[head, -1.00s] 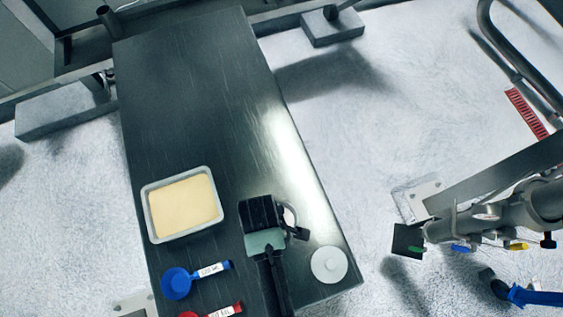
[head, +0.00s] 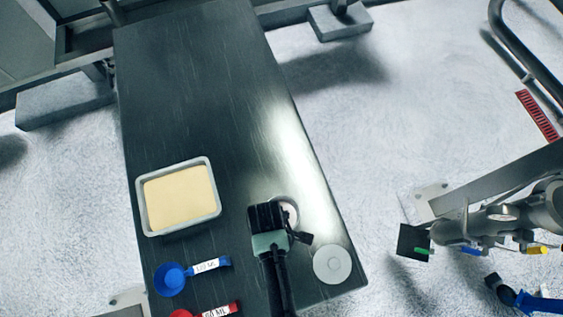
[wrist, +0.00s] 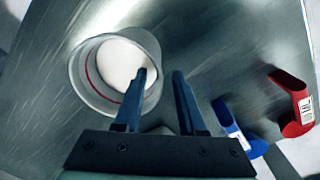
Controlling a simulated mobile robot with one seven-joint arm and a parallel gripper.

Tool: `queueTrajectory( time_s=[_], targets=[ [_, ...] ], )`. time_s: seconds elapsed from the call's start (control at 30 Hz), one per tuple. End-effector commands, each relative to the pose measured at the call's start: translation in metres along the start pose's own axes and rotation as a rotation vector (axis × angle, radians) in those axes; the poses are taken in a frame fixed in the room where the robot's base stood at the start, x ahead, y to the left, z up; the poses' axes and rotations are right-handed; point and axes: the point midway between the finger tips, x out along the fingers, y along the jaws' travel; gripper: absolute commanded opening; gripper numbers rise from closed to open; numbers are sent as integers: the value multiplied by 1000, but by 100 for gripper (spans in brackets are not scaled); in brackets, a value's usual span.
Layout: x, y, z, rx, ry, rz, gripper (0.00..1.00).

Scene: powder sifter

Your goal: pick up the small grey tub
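The small grey tub (wrist: 93,92) is round, with white contents and a red line inside its wall, and stands upright on the dark metal table. In the head view, its rim (head: 292,210) shows just right of my gripper (head: 266,218), which hides most of it. In the wrist view, my gripper (wrist: 160,73) is open with a clear gap between its fingers. The left finger overlaps the tub's right rim and opening; the right finger is over bare table. I cannot tell whether the left finger is inside the tub or above it.
A rectangular grey tray (head: 216,207) of pale yellow powder stands to the left. A blue scoop (head: 172,280) and a red scoop (head: 222,311) lie near the front. A white disc (head: 332,264) lies by the right edge. The far table (head: 195,80) is clear.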

Motion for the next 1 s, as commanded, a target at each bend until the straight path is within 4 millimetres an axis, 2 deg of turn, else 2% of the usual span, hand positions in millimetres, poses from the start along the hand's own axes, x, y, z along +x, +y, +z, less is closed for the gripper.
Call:
queueTrajectory(
  time_s=[0.03, 0.3, 0.63, 0.67, 0.87, 1.0],
  targets=[
    [11, 0, 1, 0, 0, 0, 40],
    [41, 1, 2, -1, 1, 0, 40],
    [43, 1, 3, 0, 0, 0, 40],
    [43, 1, 3, 0, 0, 0, 38],
    [43, 1, 3, 0, 0, 0, 2],
    [43, 1, 3, 0, 0, 0, 0]
  ],
)
